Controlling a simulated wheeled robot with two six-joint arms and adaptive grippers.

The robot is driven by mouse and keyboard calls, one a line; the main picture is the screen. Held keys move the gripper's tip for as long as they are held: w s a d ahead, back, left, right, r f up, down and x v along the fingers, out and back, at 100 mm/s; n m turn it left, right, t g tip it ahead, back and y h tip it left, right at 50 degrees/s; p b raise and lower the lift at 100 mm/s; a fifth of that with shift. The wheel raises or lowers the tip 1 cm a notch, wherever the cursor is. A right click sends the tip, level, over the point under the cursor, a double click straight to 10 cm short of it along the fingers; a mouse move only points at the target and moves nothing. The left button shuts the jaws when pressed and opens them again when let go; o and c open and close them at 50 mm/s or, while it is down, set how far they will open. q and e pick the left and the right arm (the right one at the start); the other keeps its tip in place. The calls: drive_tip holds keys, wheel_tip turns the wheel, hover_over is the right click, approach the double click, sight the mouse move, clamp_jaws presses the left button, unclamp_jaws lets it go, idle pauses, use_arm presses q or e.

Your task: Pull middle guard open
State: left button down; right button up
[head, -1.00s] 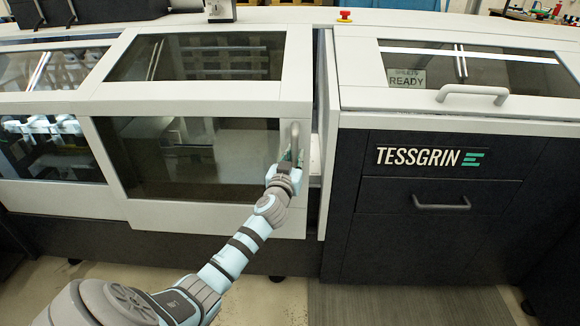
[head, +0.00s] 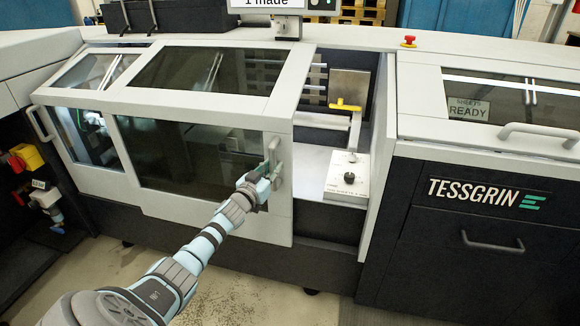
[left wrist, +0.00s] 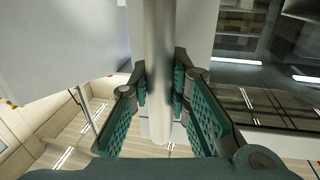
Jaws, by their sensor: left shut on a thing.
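The middle guard (head: 205,223) is a white-framed cover with dark windows on the front of the machine. It stands slid to the left, with an open gap between its right edge and the white upright panel beside it. My left gripper (head: 264,177) is shut on the guard's vertical grey handle (head: 279,156) near the guard's right edge. In the left wrist view, the green-padded fingers of the left gripper (left wrist: 166,100) lie on both sides of the handle bar (left wrist: 160,60). My right gripper is not in view.
In the gap show a small white control box (head: 347,178) with a black knob and a yellow lever (head: 345,105). To the right is the TESSGRIN cabinet (head: 470,215) with handles.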

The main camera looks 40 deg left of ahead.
sight(221, 149)
use_arm(q)
drive_tip(key=s+a, duration=0.1)
drive_tip(key=a, duration=0.2)
drive_tip(key=s+a+b, duration=0.1)
drive_tip(key=a, duration=0.2)
drive_tip(key=s+a, duration=0.2)
drive_tip(key=a, duration=0.1)
drive_tip(key=shift+a+f, duration=0.15)
drive_tip(key=shift+f, duration=0.05)
drive_tip(key=s+a+b, duration=0.1)
drive_tip(key=a+b, duration=0.3)
drive_tip(key=s+a+b, duration=0.1)
drive_tip(key=a, duration=0.1)
drive_tip(key=shift+s+a+f+b, duration=0.1)
drive_tip(key=shift+s+f+b, duration=0.05)
drive_tip(key=shift+s+b, duration=0.2)
drive_tip(key=a+b, duration=0.1)
drive_tip(key=s+a+b, duration=0.1)
drive_tip(key=a+b, duration=0.1)
drive_tip(key=b, duration=0.1)
drive_tip(key=shift+s+a+r, duration=0.1)
drive_tip(key=shift+s+r, duration=0.1)
drive_tip(key=shift+r, duration=0.05)
drive_tip(key=shift+s+a, duration=0.1)
drive_tip(key=shift+a, duration=0.1)
drive_tip(key=shift+a+r, duration=0.1)
drive_tip(key=shift+r, duration=0.1)
drive_tip(key=c, duration=1.5)
unclamp_jaws()
drive_tip(key=shift+f, duration=0.1)
